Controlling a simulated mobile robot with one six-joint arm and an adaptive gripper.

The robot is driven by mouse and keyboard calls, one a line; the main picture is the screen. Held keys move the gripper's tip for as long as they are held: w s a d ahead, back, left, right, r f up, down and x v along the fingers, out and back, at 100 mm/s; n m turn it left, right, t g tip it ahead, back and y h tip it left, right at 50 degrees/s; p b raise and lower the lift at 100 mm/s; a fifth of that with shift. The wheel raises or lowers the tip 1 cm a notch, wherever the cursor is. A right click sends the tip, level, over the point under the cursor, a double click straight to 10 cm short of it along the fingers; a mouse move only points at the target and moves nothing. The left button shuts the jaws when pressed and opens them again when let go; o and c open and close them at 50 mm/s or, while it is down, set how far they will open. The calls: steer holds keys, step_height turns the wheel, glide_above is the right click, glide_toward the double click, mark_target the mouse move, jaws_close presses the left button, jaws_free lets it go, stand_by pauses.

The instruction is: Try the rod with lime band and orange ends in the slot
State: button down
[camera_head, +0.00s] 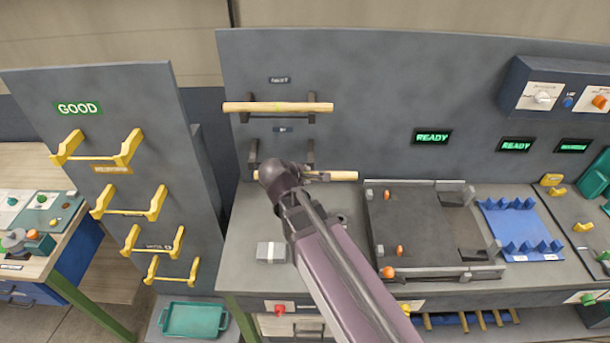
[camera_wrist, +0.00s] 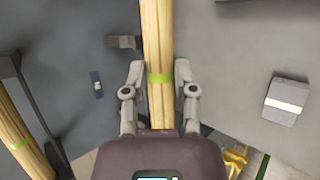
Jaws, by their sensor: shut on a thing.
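A wooden rod (camera_wrist: 157,40) with a lime band runs between the fingers of my gripper (camera_wrist: 160,90) in the wrist view, and the fingers are shut on it at the band. A dark flat fixture (camera_head: 415,215) with rails and orange knobs lies on the bench to the right. I cannot tell where its slot is.
Another lime-banded rod (camera_head: 295,107) rests on the upper rack arms; a banded rod also shows at the left of the wrist view (camera_wrist: 18,140). A grey block (camera_head: 271,252) and blue cradle (camera_head: 520,228) are on the bench. The yellow GOOD rack (camera_head: 130,212) stands empty at left.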

step_height(320, 180, down, 8)
steer(key=b, duration=0.7)
steer(key=shift+r+b, duration=0.25)
steer(key=shift+b, duration=0.05)
steer(key=shift+s, duration=0.15)
